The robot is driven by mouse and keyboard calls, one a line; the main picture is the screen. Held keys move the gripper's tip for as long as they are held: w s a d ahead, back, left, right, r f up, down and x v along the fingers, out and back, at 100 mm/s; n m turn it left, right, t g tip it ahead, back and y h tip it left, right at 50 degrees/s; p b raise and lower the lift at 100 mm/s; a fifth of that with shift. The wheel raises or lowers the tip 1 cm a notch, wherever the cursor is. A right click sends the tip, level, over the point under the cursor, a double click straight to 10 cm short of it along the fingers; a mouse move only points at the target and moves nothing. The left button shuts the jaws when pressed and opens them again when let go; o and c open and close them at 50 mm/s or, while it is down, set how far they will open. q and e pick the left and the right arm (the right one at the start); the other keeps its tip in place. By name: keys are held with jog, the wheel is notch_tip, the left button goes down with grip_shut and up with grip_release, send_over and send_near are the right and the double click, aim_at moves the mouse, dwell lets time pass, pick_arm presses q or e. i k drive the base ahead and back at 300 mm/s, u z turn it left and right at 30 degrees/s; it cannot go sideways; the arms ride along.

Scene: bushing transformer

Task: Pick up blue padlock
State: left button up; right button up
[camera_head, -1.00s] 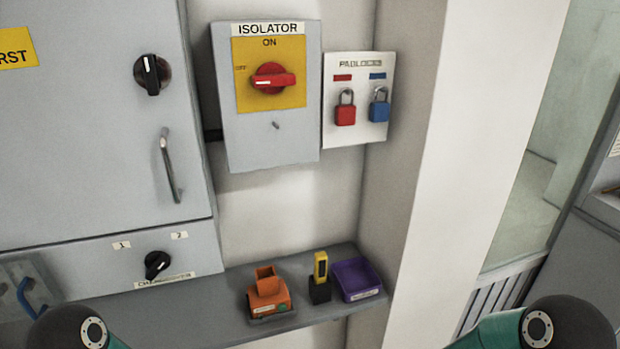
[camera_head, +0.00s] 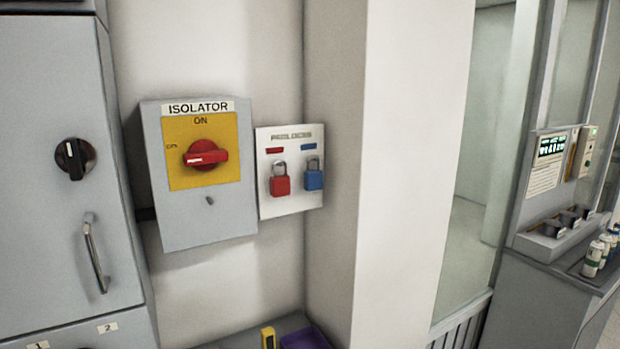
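The blue padlock (camera_head: 313,179) hangs on the right side of a white padlock board (camera_head: 290,205), under a small blue label. A red padlock (camera_head: 280,184) hangs to its left under a red label. The board is fixed to the wall just right of the isolator box. Neither of my grippers shows in the head view now, so their state and their distance from the blue padlock are hidden.
The isolator box (camera_head: 206,220) has a red rotary handle (camera_head: 206,155) at ON. A grey cabinet (camera_head: 50,240) stands at left. A white pillar (camera_head: 405,180) juts out right of the board. Below, a shelf holds a yellow item (camera_head: 268,338) and a purple bin (camera_head: 305,339). A counter with bottles (camera_head: 597,255) is at far right.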

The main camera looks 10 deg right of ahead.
aim_at(313, 180)
jog(key=u, duration=0.05)
jog(key=i, duration=0.2)
jog(key=u, duration=2.85)
jog(key=k, duration=1)
jog(key=z, duration=0.9)
jog(key=i, duration=0.4)
jog(key=z, duration=0.85)
